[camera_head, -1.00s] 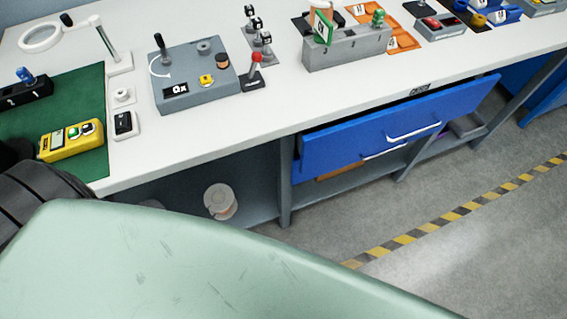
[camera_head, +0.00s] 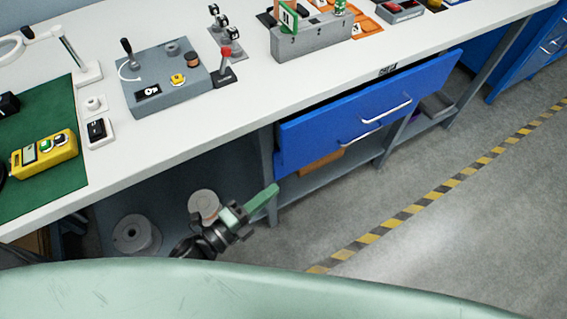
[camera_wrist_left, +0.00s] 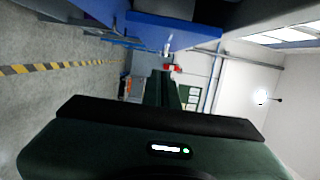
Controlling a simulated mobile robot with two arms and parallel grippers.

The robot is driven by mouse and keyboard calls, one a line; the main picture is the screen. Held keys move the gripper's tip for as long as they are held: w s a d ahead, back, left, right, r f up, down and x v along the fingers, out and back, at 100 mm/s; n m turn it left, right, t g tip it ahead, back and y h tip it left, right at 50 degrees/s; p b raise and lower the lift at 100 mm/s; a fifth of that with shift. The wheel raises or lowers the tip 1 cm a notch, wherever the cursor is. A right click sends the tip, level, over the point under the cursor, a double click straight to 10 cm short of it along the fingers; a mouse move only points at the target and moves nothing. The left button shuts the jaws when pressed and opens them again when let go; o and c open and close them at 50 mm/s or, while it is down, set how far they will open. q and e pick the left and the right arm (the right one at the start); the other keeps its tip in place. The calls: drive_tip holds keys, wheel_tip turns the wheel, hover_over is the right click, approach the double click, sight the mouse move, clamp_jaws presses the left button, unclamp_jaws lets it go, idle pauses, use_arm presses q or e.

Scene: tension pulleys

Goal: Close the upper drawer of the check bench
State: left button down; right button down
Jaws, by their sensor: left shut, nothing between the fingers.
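The check bench (camera_head: 215,130) has a white top and blue drawers under its front edge. The upper drawer (camera_head: 410,88) stands out from the bench, with a dark gap behind the top of its front and a pale bar handle (camera_head: 388,110). The lower drawer (camera_head: 300,158) sits below it, partly hidden, with its own handle (camera_head: 361,137). My left gripper (camera_head: 268,193) is shut and empty, left of and below the drawer fronts, apart from them in the picture. Its dark fingers (camera_wrist_left: 164,88) show in the left wrist view, with a blue panel (camera_wrist_left: 180,32) beyond. My right gripper is not in view.
On the bench top are a grey lever box (camera_head: 165,85), a grey block (camera_head: 312,40) and a yellow controller (camera_head: 45,153) on a green mat. Spools (camera_head: 135,235) lie on the shelf below. The floor (camera_head: 450,220) right of the bench is clear, with a striped line.

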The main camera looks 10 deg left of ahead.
use_arm(q)
drive_tip(key=shift+w+d+r+b, duration=0.1)
drive_tip(key=shift+w+d, duration=0.5)
drive_tip(key=shift+w, duration=1.25)
drive_tip(key=shift+w+d+f+b, duration=0.15)
drive_tip(key=shift+w+d, duration=0.45)
drive_tip(key=shift+w, duration=1.2)
drive_tip(key=shift+w+d+r+b, duration=0.15)
drive_tip(key=shift+w+d, duration=0.45)
drive_tip(key=shift+w, duration=1.25)
drive_tip(key=w+a, duration=0.2)
drive_tip(key=w+a+b, duration=0.1)
drive_tip(key=w, duration=0.1)
drive_tip(key=shift+w+a, duration=0.35)
drive_tip(key=shift+w, duration=0.05)
drive_tip(key=shift+w+a+r, duration=0.1)
